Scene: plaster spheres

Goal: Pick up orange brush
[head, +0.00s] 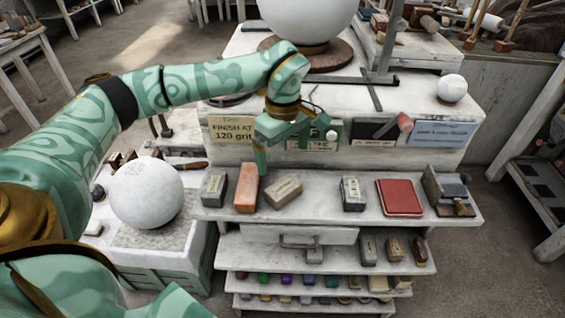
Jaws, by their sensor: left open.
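An orange block-shaped brush (246,190) stands on the white shelf of the bench, left of centre. No bristles can be made out. My left gripper (279,150) hangs above the shelf, over and slightly right of the orange brush. It is open and empty. One finger points down close to the brush's upper right edge; whether it touches cannot be told. The other finger is hard to make out against the label cards behind. My right gripper is not in view.
A grey-green block (213,188) stands left of the brush, a tan block (284,190) close on its right. Further right are a dark grey block (352,194) and a red pad (399,198). A white sphere (146,193) sits at left. Bare shelf lies between the tan and dark blocks.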

